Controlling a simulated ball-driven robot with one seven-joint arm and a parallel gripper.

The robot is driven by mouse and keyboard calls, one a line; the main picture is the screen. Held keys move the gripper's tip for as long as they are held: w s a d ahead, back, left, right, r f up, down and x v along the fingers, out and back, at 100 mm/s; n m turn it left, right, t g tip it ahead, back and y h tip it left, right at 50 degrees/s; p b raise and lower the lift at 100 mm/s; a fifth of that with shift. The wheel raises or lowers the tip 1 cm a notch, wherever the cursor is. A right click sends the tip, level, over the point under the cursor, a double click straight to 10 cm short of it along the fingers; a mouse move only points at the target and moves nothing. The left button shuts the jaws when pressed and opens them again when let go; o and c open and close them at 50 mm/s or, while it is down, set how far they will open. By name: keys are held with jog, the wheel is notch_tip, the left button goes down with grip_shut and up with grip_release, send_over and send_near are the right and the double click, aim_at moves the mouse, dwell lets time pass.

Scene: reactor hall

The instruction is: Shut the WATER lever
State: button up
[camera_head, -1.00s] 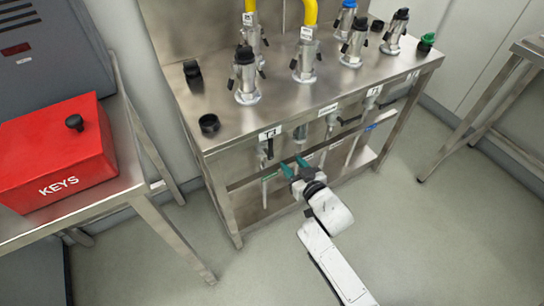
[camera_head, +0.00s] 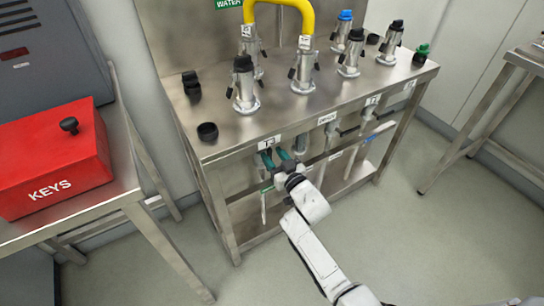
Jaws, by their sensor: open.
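A green WATER sign (camera_head: 228,4) is at the top edge, on the bench's back panel. Levers and pipes sit under the front edge of the steel bench (camera_head: 225,145). A label that seems to read T2 (camera_head: 270,141) is on that edge at the left. A small green tag (camera_head: 266,188) marks the pipe below it; its text is too small to read. My gripper (camera_head: 272,158) is open, its teal fingers under the T2 label, at the dark lever there. The fingers largely hide this lever, so contact and its exact angle cannot be told. Which lever is marked WATER cannot be read.
Several steel couplings stand on the bench, two joined by a yellow hose (camera_head: 306,12). A red KEYS box (camera_head: 52,165) sits on the left table. Another steel table (camera_head: 510,60) stands right. The floor (camera_head: 440,230) in front is clear.

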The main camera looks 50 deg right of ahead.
jog(key=shift+w+d, duration=0.2)
jog(key=shift+w, duration=0.5)
jog(key=shift+c, duration=0.3)
grip_shut()
